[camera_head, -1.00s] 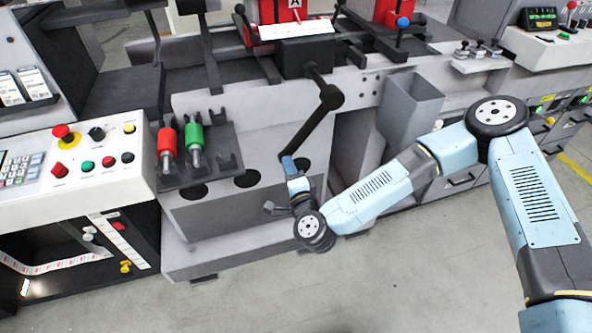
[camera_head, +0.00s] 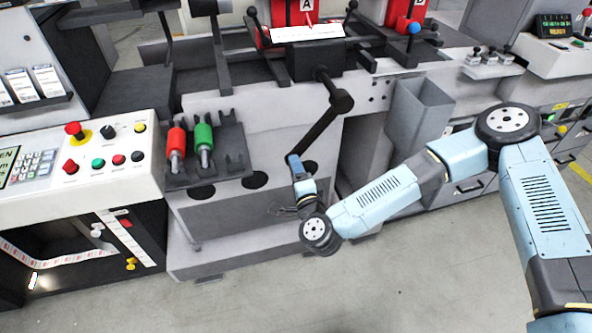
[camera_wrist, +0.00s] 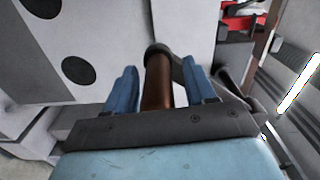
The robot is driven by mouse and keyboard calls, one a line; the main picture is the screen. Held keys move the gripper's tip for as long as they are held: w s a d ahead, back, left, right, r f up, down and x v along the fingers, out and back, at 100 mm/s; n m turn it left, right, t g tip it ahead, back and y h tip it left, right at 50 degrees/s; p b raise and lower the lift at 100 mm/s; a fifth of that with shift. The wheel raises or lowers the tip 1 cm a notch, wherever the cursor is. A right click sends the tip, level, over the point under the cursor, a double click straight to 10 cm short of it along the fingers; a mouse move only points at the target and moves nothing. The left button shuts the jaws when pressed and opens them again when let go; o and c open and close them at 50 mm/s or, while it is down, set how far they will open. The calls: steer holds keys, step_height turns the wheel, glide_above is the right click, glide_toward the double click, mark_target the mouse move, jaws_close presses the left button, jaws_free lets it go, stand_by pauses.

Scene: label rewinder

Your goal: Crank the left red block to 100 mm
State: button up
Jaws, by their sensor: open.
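The left red block (camera_head: 281,14), marked A, stands at the top of the head view behind a white scale strip (camera_head: 300,33); I cannot read its millimetre position. A dark crank arm (camera_head: 318,130) slopes down and left from its hub below the block. In the wrist view, the crank's brown cylindrical handle (camera_wrist: 157,82) stands between the two blue fingers of my gripper (camera_wrist: 155,88). The fingers are open, with visible gaps on both sides of the handle. In the head view my gripper (camera_head: 296,168) is at the crank's lower end, where it hides the handle.
A second red block (camera_head: 401,12) stands to the right, near a blue knob (camera_head: 414,27). A grey bin (camera_head: 420,108) hangs right of the crank. A rack with red and green rollers (camera_head: 204,138) and a button panel (camera_head: 85,160) lie to the left. Open floor lies in front.

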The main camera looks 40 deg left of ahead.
steer(key=shift+d, duration=0.1)
steer(key=v, duration=1.3)
steer(key=shift+s+d, duration=0.2)
steer(key=shift+f, duration=0.1)
